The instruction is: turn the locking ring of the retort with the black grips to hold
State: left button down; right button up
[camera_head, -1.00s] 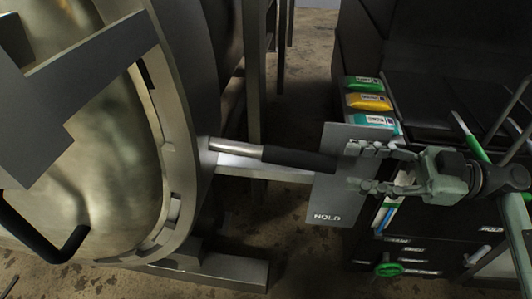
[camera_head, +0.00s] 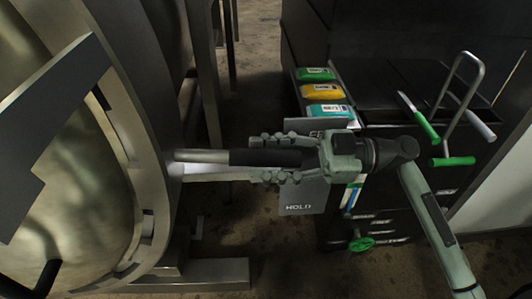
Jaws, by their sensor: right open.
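The retort's big round metal door (camera_head: 60,170) fills the left side, with its locking ring (camera_head: 130,130) around it. A steel bar (camera_head: 203,156) sticks out to the right from the ring and ends in a black grip (camera_head: 265,157). My right gripper (camera_head: 268,158) is open, with one finger above and one below the black grip. Whether the fingers touch it I cannot tell. Another black grip (camera_head: 46,279) shows at the lower left. My left gripper is not in view.
At the right a dark cabinet (camera_head: 400,90) holds green, yellow and teal packs (camera_head: 322,92). Tools with green handles (camera_head: 453,161) lie on it, and a green handwheel (camera_head: 361,244) is below. A steel frame foot (camera_head: 215,272) stands on the floor.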

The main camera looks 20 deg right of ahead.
grip_shut()
dwell(0.3)
